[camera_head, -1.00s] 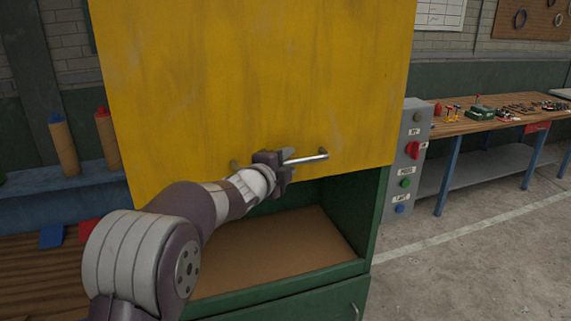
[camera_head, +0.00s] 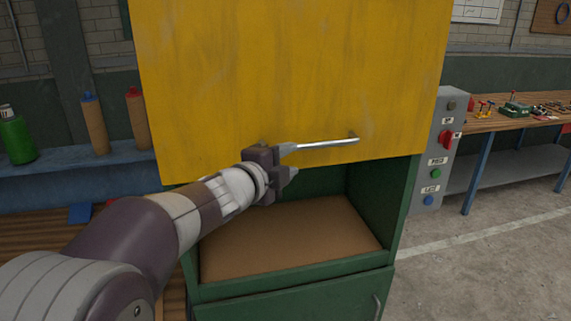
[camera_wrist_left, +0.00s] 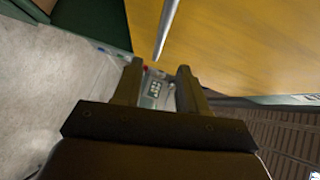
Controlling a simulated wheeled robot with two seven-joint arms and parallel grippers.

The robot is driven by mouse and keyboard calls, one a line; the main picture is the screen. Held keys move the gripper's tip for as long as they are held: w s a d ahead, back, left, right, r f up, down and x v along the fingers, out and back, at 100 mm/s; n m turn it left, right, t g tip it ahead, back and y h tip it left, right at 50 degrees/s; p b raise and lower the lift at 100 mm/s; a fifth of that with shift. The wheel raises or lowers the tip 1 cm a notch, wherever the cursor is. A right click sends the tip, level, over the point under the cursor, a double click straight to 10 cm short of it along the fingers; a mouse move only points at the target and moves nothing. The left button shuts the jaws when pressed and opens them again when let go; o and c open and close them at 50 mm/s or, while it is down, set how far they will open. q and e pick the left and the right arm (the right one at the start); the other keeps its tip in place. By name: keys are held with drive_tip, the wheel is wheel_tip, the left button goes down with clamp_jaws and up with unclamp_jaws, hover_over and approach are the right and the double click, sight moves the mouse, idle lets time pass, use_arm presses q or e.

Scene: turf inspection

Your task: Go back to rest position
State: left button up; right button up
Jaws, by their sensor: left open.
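My left gripper (camera_head: 291,161) is open in front of the green cabinet (camera_head: 395,205), at the lower edge of its raised yellow door (camera_head: 300,70). The door's metal bar handle (camera_head: 330,142) runs along its lower part, and the gripper overlaps the handle's left end in the head view. In the left wrist view the open fingers (camera_wrist_left: 160,85) have nothing between them. The handle (camera_wrist_left: 168,25) shows just beyond their tips there. I cannot tell whether a finger touches it. My right gripper is not in view.
The compartment below the door has an empty brown floor (camera_head: 290,240). A grey control panel (camera_head: 440,150) with a red switch and buttons stands at right, beside a workbench (camera_head: 500,122) with tools. Bottles, including a green one (camera_head: 16,138), stand on a blue shelf at left. Open floor lies at right.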

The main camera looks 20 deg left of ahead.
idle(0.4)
use_arm(q)
drive_tip(key=s+a+f+n+g+y, duration=0.3)
drive_tip(key=s+f+n, duration=0.1)
drive_tip(key=f+n, duration=0.35)
drive_tip(key=s+a+f+n+g+y, duration=0.2)
drive_tip(key=s+f+n+g, duration=0.3)
drive_tip(key=f, duration=0.4)
drive_tip(key=s+d+f+n+g+h, duration=0.1)
drive_tip(key=s+d+f+n+g, duration=0.5)
drive_tip(key=s+f, duration=0.6)
drive_tip(key=shift+s+d+f+g+h, duration=0.4)
drive_tip(key=shift+s+d, duration=0.6)
drive_tip(key=shift+d, duration=0.1)
